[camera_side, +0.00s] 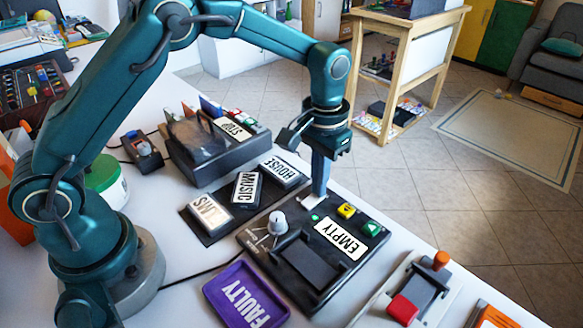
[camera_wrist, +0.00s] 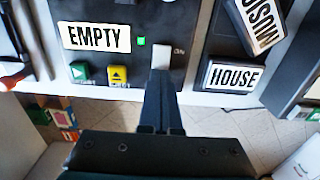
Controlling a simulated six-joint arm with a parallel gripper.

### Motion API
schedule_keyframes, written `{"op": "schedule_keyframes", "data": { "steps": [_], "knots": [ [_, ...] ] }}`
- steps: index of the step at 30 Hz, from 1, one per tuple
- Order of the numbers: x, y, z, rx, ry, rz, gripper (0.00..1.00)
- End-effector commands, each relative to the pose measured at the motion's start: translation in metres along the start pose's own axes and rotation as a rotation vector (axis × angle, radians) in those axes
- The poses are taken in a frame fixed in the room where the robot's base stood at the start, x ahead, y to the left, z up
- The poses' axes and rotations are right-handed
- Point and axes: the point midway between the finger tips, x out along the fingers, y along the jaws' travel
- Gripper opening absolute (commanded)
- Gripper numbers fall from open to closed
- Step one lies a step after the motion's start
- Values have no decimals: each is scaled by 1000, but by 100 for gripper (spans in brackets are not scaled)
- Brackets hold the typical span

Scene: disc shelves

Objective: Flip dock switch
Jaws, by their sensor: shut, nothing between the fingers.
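The black dock (camera_side: 280,235) lies on the white table with an EMPTY label (camera_side: 338,239). Its pale switch (camera_wrist: 161,55) stands at the dock's edge beside "ON" lettering in the wrist view. A small green light (camera_wrist: 141,41) glows between the label and the switch. My gripper (camera_side: 319,192) points down at this corner of the dock, its fingers shut and empty. In the wrist view the fingertips (camera_wrist: 160,76) overlap the near end of the switch. I cannot tell whether they touch it.
The dock also carries a green play button (camera_side: 372,229), a yellow eject button (camera_side: 346,211) and a grey knob (camera_side: 277,222). HOUSE (camera_side: 281,171) and MUSIC (camera_side: 246,189) discs lie beside it. The table edge is close behind.

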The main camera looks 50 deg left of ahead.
Motion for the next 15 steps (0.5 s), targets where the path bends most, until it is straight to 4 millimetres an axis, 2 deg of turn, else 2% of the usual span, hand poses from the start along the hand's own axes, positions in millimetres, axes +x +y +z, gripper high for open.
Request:
{"op": "schedule_keyframes", "data": {
  "steps": [9, 15],
  "knots": [
    [4, 0, 0, 0, -2, 0, 0],
    [-8, 0, 0, 0, 0, 0, 0]
  ]
}}
